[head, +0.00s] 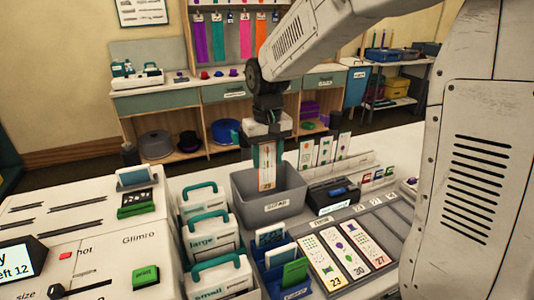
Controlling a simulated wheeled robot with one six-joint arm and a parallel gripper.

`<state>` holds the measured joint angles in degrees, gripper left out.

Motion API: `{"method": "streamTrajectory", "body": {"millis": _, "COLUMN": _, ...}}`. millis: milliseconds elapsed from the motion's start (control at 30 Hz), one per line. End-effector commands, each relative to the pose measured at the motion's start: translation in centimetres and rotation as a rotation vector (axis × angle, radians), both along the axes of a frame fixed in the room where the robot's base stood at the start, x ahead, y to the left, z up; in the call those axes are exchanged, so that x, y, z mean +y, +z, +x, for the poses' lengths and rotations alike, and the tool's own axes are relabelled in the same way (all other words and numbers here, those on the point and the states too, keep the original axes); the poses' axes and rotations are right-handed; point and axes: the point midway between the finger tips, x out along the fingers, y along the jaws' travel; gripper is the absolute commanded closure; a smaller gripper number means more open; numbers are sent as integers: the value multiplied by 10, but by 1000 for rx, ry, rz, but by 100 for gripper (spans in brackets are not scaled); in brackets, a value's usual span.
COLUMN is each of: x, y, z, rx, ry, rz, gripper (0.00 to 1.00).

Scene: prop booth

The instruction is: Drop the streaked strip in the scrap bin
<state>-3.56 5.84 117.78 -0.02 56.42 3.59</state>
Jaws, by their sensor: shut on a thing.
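My gripper (265,153) points down over the grey scrap bin (268,206). It is shut on a pale strip (266,176) with an orange-red mark near its lower end. The strip hangs upright, its lower part inside the bin's outline in this view. Any streaks on it are too small to make out. The bin stands open on the table, with a label on its front that I cannot read clearly. The bin's floor is hidden.
Boxes with teal handles (217,272) stand left of the bin. A dark device (333,196) sits close to its right. A tray (312,272) with several printed strips lies in front, right. More strips (325,150) stand upright behind. A blue card holder (285,271) stands in front.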

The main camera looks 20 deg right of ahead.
Motion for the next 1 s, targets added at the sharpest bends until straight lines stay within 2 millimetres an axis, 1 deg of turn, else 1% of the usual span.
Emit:
{"method": "streamTrajectory", "body": {"millis": 100, "x": 0, "y": 0, "z": 0, "rx": 0, "ry": 0, "rz": 0, "gripper": 62}}
{"method": "streamTrajectory", "body": {"millis": 133, "x": 0, "y": 0, "z": 0, "rx": 0, "ry": 0, "rz": 0, "gripper": 51}}
{"method": "streamTrajectory", "body": {"millis": 167, "x": 0, "y": 0, "z": 0, "rx": 0, "ry": 0, "rz": 0, "gripper": 42}}
{"method": "streamTrajectory", "body": {"millis": 200, "x": 0, "y": 0, "z": 0, "rx": 0, "ry": 0, "rz": 0, "gripper": 31}}
{"method": "streamTrajectory", "body": {"millis": 233, "x": 0, "y": 0, "z": 0, "rx": 0, "ry": 0, "rz": 0, "gripper": 28}}
{"method": "streamTrajectory", "body": {"millis": 467, "x": 0, "y": 0, "z": 0, "rx": 0, "ry": 0, "rz": 0, "gripper": 28}}
{"method": "streamTrajectory", "body": {"millis": 567, "x": 0, "y": 5, "z": 1, "rx": -2, "ry": 0, "rz": 0, "gripper": 28}}
{"method": "streamTrajectory", "body": {"millis": 667, "x": 0, "y": 17, "z": 1, "rx": -3, "ry": 0, "rz": 0, "gripper": 28}}
{"method": "streamTrajectory", "body": {"millis": 900, "x": 0, "y": 59, "z": 1, "rx": -4, "ry": 0, "rz": 0, "gripper": 28}}
{"method": "streamTrajectory", "body": {"millis": 1000, "x": 0, "y": 70, "z": 1, "rx": -2, "ry": 0, "rz": 0, "gripper": 28}}
